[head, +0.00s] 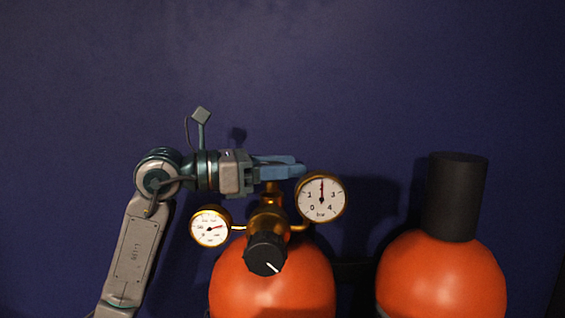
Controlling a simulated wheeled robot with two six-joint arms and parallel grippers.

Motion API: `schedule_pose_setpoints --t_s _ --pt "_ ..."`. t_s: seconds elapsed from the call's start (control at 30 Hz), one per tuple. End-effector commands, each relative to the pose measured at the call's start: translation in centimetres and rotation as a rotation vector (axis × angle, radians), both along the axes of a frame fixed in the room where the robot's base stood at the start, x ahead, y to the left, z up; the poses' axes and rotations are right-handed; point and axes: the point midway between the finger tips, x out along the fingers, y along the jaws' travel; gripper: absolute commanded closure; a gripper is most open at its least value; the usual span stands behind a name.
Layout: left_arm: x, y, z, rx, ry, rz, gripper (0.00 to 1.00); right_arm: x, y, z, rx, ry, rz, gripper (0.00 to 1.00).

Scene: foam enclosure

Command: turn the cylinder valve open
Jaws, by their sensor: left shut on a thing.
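An orange gas cylinder (272,285) stands at the lower middle in the head view. A brass regulator sits on top, with a left gauge (210,228), a right gauge (321,199) and a black knob (266,254) with a white mark facing me. My left gripper (290,168) reaches in from the left, level, its blue fingers just above the brass stem (272,187) at the cylinder's top. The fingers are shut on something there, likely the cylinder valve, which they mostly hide. My right gripper is not in view.
A second orange cylinder (440,280) with a tall black cap (455,197) stands at the right. A dark bar (354,270) runs between the cylinders. A plain dark blue wall (300,70) is behind. The space above the cylinders is clear.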

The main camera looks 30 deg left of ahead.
Motion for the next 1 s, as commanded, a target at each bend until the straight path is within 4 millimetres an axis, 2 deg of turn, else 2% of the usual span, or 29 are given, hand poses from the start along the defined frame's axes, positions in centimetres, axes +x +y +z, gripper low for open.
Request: schedule_pose_setpoints --t_s 0.4,0.9,0.93,1.0 --pt "0.23 0.21 0.12 -0.001 -0.001 0.18 0.74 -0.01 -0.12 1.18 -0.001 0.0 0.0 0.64" --pt "0.29 0.27 0.03 -0.001 0.001 0.201 0.74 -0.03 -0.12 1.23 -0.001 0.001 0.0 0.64" --pt "0.29 0.27 0.03 -0.001 0.001 0.201 0.48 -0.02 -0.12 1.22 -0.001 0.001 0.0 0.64" --pt "0.28 0.26 0.03 -0.001 0.001 0.2 0.34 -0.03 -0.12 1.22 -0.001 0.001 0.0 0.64"
